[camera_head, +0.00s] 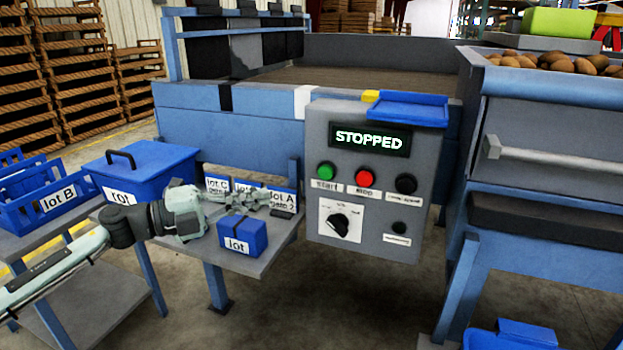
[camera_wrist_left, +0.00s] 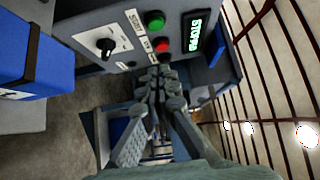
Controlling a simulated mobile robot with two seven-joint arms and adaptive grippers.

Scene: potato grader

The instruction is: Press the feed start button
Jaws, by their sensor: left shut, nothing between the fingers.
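The green start button (camera_head: 327,170) sits on the left of a grey control panel (camera_head: 372,215), under a display (camera_head: 370,138) reading STOPPED. The red stop button (camera_head: 364,178) is to its right. My left gripper (camera_head: 284,201) is shut and empty, left of the panel and lower than the start button, above the small shelf. In the left wrist view its closed fingers (camera_wrist_left: 158,72) point toward the panel, with the red button (camera_wrist_left: 162,45) just beyond the tips and the green button (camera_wrist_left: 155,20) farther up. My right gripper is not in view.
A blue lot box (camera_head: 242,236) stands on the shelf below my left gripper, with lot cards (camera_head: 218,184) behind it. A blue rot bin (camera_head: 150,170) is farther left. A black knob (camera_head: 339,222) is below the start button. Potatoes (camera_head: 560,62) lie at the upper right.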

